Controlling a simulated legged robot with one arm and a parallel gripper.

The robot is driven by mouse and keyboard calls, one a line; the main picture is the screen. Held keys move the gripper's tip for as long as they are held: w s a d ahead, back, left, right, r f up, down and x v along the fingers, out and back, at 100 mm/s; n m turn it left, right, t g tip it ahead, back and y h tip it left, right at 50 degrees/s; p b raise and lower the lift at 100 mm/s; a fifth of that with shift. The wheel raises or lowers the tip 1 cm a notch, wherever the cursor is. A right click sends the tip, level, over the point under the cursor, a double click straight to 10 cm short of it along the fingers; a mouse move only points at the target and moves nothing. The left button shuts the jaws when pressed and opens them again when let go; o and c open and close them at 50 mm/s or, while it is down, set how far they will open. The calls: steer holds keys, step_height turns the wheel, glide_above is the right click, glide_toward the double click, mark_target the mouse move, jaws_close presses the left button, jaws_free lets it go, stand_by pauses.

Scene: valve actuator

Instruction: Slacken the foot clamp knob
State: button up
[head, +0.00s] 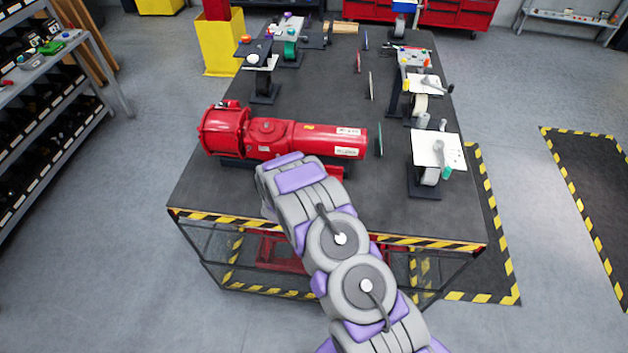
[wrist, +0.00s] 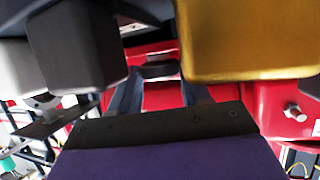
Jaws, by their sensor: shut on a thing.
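The red valve actuator (head: 285,136) lies lengthwise across the black-topped bench (head: 400,200) in the head view. In the wrist view its red surface (wrist: 275,105) fills the background. My gripper (wrist: 158,82) has its two dark fingers reaching toward the red body. They are shut on a small dark piece (wrist: 157,70), which looks like the foot clamp knob, though its shape is hard to make out. In the head view my arm covers the near side of the actuator, and the knob and fingertips are hidden.
A gold block (wrist: 250,40) and a dark block (wrist: 75,45) loom close above the fingers in the wrist view. White-plated fixtures (head: 437,150) stand on the bench's right side. Thin upright discs (head: 379,140) stand beyond the actuator's right end. The bench's near left corner is clear.

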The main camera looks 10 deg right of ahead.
steer(key=shift+d+f+n+t+y+b, duration=0.1)
steer(key=shift+d+n+t+y+b, duration=0.15)
steer(key=shift+n+y, duration=0.2)
steer(key=n+y+b, duration=0.1)
steer(key=y, duration=0.1)
steer(key=n+t+y+b, duration=0.1)
steer(key=n+y, duration=0.1)
steer(key=shift+s+d+n, duration=0.15)
steer(key=shift+d+n, duration=0.1)
steer(key=shift+d, duration=0.1)
steer(key=n+y, duration=0.2)
steer(key=y, duration=0.1)
steer(key=n+y+b, duration=0.1)
steer(key=n, duration=0.1)
steer(key=shift+d+r+t+y, duration=0.25)
steer(key=shift+y, duration=0.1)
steer(key=shift+r, duration=0.1)
steer(key=o, duration=0.7)
steer(key=shift+w, duration=0.2)
steer(key=shift+c, duration=0.2)
steer(key=o, duration=0.4)
steer(key=shift+s+a, duration=0.15)
steer(key=shift+d+f, duration=0.2)
steer(key=shift+f, duration=0.05)
